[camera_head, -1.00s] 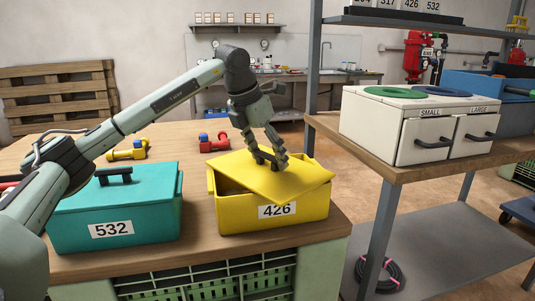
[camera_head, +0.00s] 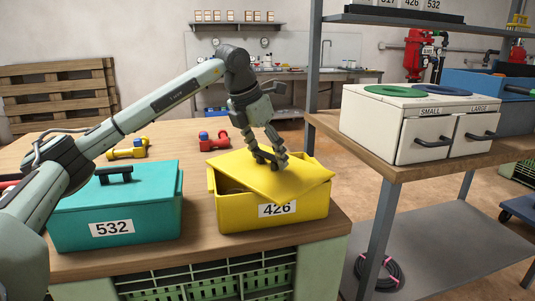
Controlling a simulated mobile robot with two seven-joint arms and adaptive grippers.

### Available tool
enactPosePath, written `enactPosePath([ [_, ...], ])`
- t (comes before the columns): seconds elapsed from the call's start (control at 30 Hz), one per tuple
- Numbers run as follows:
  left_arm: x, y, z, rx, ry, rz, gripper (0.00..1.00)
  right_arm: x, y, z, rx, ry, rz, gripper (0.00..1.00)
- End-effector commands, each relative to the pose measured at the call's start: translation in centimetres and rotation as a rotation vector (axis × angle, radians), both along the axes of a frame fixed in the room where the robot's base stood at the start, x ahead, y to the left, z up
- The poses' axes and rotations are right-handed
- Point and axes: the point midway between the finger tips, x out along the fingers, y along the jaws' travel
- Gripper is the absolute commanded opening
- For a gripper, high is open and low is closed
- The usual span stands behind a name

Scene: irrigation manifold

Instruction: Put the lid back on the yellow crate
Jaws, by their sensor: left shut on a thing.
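The yellow crate (camera_head: 232,216), labelled 426, stands on the wooden table near its right front corner. Its yellow lid (camera_head: 299,184) sits over the crate, turned askew and tilted, with a dark gap showing at the left and back. The lid's right corner reaches past the crate's side, and its front edge overlaps the top of the label. My left gripper (camera_head: 270,159) is shut on the lid's dark handle from above. My right gripper is not in view.
A teal crate (camera_head: 150,219) labelled 532, with its lid on, stands left of the yellow crate. Yellow (camera_head: 127,149) and red (camera_head: 213,140) valve-like fittings lie behind. A shelf post (camera_head: 383,215) and a white two-door box (camera_head: 400,130) stand to the right.

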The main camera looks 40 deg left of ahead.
Motion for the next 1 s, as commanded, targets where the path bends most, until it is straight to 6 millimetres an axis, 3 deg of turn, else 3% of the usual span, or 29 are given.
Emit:
enactPosePath([
  [0.07,0.01,0.01,0.04,0.000,-0.001,0.000,0.36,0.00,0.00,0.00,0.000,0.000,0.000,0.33],
  [0.1,0.01,0.01,0.04,0.000,-0.001,0.000,0.72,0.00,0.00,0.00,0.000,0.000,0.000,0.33],
  [0.27,0.01,0.01,0.04,0.000,-0.001,0.000,0.92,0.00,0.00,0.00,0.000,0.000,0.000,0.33],
  [0.5,0.00,0.01,0.02,0.000,0.000,0.000,0.92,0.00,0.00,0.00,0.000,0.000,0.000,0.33],
  [0.6,-0.01,0.00,-0.01,0.000,0.001,0.000,1.00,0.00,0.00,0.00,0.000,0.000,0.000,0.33],
  [1.0,0.00,0.00,0.31,0.000,0.000,0.000,1.00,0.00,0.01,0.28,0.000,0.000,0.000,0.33],
])
